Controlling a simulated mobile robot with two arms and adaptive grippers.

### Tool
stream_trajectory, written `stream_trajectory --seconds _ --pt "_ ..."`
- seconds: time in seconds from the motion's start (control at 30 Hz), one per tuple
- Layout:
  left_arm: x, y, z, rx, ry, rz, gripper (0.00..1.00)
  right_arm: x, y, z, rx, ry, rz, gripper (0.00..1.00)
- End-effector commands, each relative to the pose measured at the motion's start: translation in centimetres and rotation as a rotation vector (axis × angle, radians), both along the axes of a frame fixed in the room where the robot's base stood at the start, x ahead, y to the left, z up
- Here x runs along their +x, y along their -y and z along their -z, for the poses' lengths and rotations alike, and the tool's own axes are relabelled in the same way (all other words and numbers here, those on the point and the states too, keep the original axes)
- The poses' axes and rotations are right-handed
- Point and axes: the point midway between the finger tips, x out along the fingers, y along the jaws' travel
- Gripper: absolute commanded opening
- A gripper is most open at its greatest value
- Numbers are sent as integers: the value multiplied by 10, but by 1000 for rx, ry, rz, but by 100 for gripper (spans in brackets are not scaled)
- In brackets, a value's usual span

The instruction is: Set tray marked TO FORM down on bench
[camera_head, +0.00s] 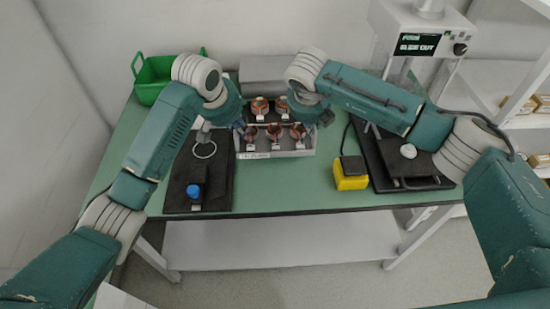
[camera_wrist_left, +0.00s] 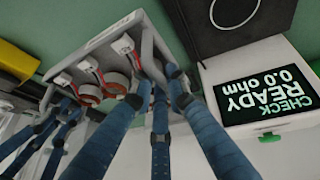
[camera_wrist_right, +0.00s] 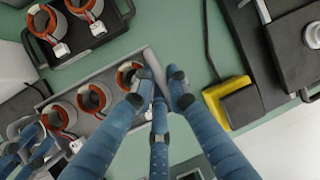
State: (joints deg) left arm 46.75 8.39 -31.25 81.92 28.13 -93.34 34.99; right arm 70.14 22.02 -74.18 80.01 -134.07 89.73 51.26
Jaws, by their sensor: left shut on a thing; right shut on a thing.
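A light grey tray (camera_head: 276,154) with several copper-wound stators is at the middle of the green bench (camera_head: 270,192). Its front wall bears a label too small to read. My left gripper (camera_head: 240,127) is shut on the tray's left end and my right gripper (camera_head: 325,117) on its right end. The left wrist view shows the left fingers (camera_wrist_left: 162,85) at the tray wall (camera_wrist_left: 95,42). The right wrist view shows the right fingers (camera_wrist_right: 160,80) on the tray's other end wall (camera_wrist_right: 146,62). I cannot tell whether the tray touches the bench.
A dark tray (camera_wrist_right: 98,38) with stators stands just behind. A black board (camera_head: 215,195) with a blue-capped fixture is at left, a green crate (camera_head: 153,88) behind it. A yellow and black block (camera_head: 350,180) and a black plate (camera_head: 400,180) are at right. The bench's front strip is clear.

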Motion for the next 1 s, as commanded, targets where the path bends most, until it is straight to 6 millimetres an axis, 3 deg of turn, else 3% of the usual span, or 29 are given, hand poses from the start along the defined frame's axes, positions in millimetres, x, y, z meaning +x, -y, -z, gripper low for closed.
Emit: stream_trajectory --seconds 0.63,1.0 --pt "2 -2 7 3 4 -5 0 1 3 7 -4 3 6 0" --pt "1 -2 28 3 3 -5 0 1 3 28 -4 3 5 0"
